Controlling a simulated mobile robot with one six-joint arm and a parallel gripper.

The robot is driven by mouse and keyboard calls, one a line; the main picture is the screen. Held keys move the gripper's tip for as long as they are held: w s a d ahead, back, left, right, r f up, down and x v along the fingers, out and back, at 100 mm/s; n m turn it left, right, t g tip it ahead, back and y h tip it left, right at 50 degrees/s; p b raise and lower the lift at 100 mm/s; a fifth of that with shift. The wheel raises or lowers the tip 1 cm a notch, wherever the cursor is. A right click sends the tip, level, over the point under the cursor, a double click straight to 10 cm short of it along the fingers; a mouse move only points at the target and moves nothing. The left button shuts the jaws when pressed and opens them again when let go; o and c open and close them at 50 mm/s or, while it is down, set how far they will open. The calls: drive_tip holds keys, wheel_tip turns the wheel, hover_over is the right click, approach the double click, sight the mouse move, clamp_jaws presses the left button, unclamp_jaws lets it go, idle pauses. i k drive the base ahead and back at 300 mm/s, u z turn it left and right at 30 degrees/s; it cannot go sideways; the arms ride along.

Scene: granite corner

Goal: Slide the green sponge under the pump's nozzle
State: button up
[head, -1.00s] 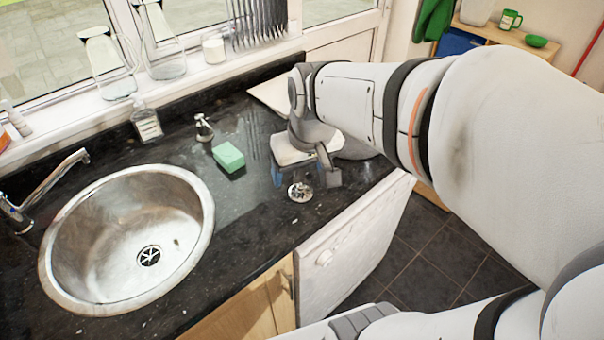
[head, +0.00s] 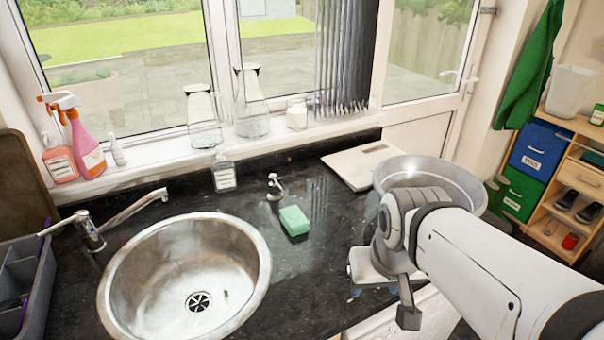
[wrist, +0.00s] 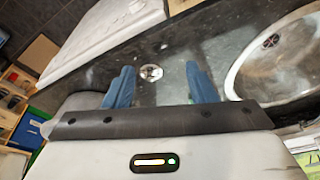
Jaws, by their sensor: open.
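The green sponge (head: 294,221) lies flat on the dark granite counter, right of the sink. The sponge is not clearly visible in the wrist view. My gripper is at the counter's front right, to the right of and nearer than the sponge, partly hidden by its own body in the head view. In the wrist view its two blue fingers (wrist: 161,86) are spread wide with nothing between them, above the counter.
The round steel sink (head: 185,275) is left of the sponge. A clear bottle (head: 224,174) stands behind the sink. A metal bowl (head: 455,180) and pale board (head: 352,166) are at the right.

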sight(296, 221)
drive_tip(key=u, duration=1.25)
drive_tip(key=k, duration=0.95)
drive_tip(key=z, duration=0.95)
drive_tip(key=i, duration=1)
drive_tip(key=z, duration=0.05)
